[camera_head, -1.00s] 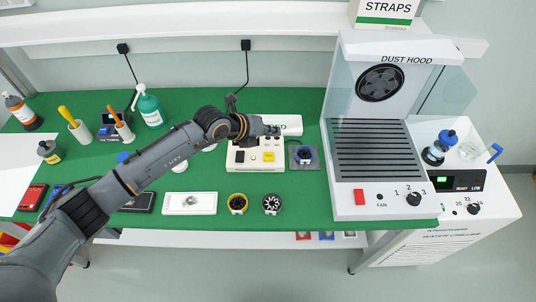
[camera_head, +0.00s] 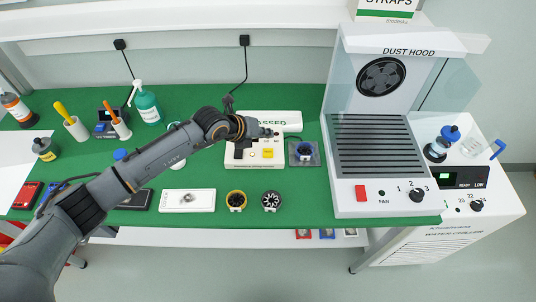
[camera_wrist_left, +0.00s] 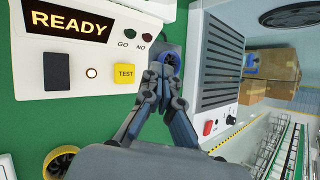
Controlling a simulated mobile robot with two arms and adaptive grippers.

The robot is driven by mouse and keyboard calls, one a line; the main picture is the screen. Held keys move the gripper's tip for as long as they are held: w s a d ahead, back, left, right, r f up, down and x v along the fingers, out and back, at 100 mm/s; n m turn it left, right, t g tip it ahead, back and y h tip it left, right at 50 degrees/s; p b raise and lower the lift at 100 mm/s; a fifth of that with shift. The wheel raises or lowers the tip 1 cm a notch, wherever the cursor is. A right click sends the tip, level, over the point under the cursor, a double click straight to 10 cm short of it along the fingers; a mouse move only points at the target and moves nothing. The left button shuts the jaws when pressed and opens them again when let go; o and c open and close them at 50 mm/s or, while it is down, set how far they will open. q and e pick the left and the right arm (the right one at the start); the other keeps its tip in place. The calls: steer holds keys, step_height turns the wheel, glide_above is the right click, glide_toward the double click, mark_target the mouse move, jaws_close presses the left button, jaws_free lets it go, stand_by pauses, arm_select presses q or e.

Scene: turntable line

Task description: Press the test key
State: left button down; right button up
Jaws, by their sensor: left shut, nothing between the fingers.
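The yellow test key (camera_wrist_left: 125,76), marked TEST, sits on the white tester panel (camera_wrist_left: 90,12) in the left wrist view. The same key (camera_head: 267,153) is small in the head view, on the white tester (camera_head: 241,161). My left gripper (camera_wrist_left: 158,76) is shut and empty. Its fingertips appear just right of the key, between it and the blue-hubbed part; they do not appear to touch the key, but their height is unclear. In the head view the left gripper (camera_head: 271,133) is over the tester's upper part. The display (camera_wrist_left: 68,22) reads READY. My right gripper is not in view.
A blue-hubbed part (camera_head: 304,149) sits on a grey pad right of the tester. The dust hood (camera_head: 384,203) stands farther right. A yellow-ringed part (camera_head: 236,199) and a black-and-white part (camera_head: 271,201) lie in front. A white pad (camera_head: 203,201) is front left.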

mark_target(266, 153)
arm_select(q)
steer(key=shift+f+b, duration=1.65)
steer(key=shift+f, duration=1.1)
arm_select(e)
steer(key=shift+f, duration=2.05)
arm_select(q)
steer(key=shift+f, duration=0.15)
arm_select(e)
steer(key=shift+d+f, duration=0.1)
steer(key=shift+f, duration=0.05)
arm_select(q)
steer(key=shift+f+b, duration=0.25)
steer(key=shift+b, duration=0.1)
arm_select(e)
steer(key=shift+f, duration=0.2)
arm_select(q)
steer(key=shift+f+b, duration=0.35)
steer(key=shift+f, duration=0.15)
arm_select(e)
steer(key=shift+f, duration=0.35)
arm_select(q)
steer(key=shift+r, duration=0.15)
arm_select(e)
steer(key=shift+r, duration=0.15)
arm_select(q)
steer(key=shift+r+p, duration=0.75)
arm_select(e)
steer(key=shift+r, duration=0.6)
arm_select(q)
steer(key=shift+r, duration=0.1)
